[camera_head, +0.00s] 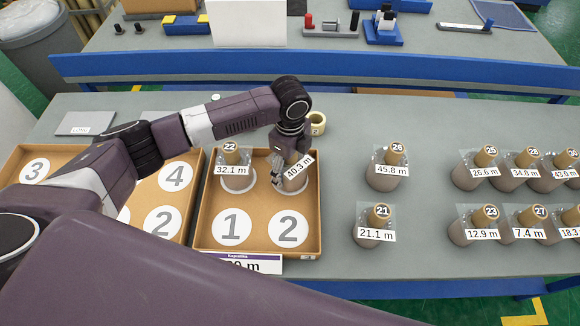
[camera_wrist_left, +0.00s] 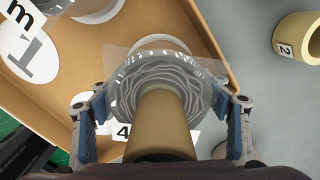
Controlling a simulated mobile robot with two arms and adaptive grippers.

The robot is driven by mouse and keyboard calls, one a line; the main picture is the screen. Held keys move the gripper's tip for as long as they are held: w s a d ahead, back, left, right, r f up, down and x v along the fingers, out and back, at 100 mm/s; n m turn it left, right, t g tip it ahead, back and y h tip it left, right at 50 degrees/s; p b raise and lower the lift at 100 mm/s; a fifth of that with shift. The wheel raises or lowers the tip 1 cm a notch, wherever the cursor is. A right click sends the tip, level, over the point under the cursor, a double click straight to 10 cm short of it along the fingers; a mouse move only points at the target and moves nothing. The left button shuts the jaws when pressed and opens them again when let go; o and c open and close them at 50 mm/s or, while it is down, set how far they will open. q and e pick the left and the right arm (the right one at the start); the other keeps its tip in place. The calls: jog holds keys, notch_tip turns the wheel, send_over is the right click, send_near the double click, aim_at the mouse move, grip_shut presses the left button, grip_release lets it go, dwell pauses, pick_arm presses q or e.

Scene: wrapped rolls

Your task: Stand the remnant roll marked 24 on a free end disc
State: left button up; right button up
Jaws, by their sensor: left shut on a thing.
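My left gripper (camera_head: 292,150) is shut on a wrapped grey roll with a brown core and a 40.3 m tag (camera_head: 297,168); its roll number is hidden. In the left wrist view the roll (camera_wrist_left: 158,85) sits between the two fingers (camera_wrist_left: 162,120). It is upright or nearly so at the back right disc (camera_head: 291,191) of the front tray (camera_head: 318,222). A 4 shows beside it in the wrist view; whether the base touches is unclear. Roll 22 (camera_head: 235,172), tagged 32.1 m, stands on the back left disc. Discs 1 (camera_head: 232,227) and 2 (camera_head: 287,229) are bare. My right gripper is out of view.
A second tray (camera_head: 192,190) at left has bare discs, partly behind my arm. Rolls 26 (camera_head: 384,178) and 21 (camera_head: 372,227) stand right of the tray, with several more further right. A short tan core (camera_head: 317,122) marked 2 lies behind the tray.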

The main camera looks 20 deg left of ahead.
pick_arm(q)
jog(key=shift+f, duration=0.35)
jog(key=o, duration=1.5)
notch_tip(320, 180, up, 12)
jog(key=shift+r, duration=0.1)
